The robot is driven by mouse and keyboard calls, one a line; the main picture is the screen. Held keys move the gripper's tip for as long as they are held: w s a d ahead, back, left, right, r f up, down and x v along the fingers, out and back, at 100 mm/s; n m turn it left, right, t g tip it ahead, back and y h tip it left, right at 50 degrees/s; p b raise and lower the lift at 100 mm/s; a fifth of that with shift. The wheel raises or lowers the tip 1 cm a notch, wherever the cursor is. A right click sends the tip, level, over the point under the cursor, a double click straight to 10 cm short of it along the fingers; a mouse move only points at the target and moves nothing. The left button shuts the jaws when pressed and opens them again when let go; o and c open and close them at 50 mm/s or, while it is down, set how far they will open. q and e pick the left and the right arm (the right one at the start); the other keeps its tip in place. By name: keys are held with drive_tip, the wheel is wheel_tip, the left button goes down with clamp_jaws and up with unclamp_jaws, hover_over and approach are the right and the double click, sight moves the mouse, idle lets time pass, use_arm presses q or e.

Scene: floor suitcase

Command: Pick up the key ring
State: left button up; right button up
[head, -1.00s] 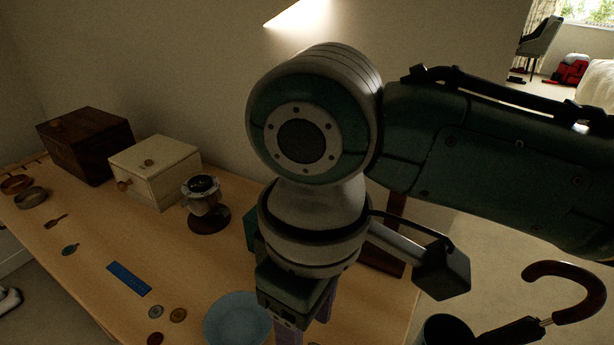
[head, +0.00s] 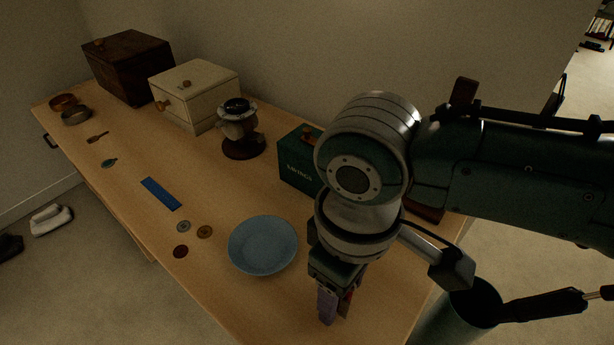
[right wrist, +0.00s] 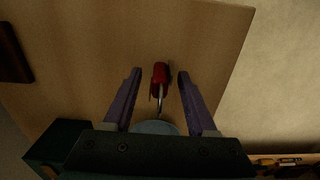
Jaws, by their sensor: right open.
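The key ring (right wrist: 160,75) shows in the right wrist view as a small red piece with thin metal parts, lying on the wooden table between my two fingertips. My right gripper (right wrist: 160,78) is open, with one purple finger on each side of it and visible gaps between. In the head view my right gripper (head: 336,312) points down over the near right part of the table, right of the blue plate. A bit of red (head: 346,300) shows by its fingers there, mostly hidden. My left gripper is out of view.
The blue plate (head: 263,244) and green box (head: 300,160) stand close to my right gripper. A bin (head: 474,300) with an umbrella stands off the right edge.

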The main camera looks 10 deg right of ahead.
drive_tip(key=shift+c, duration=0.4)
clamp_jaws()
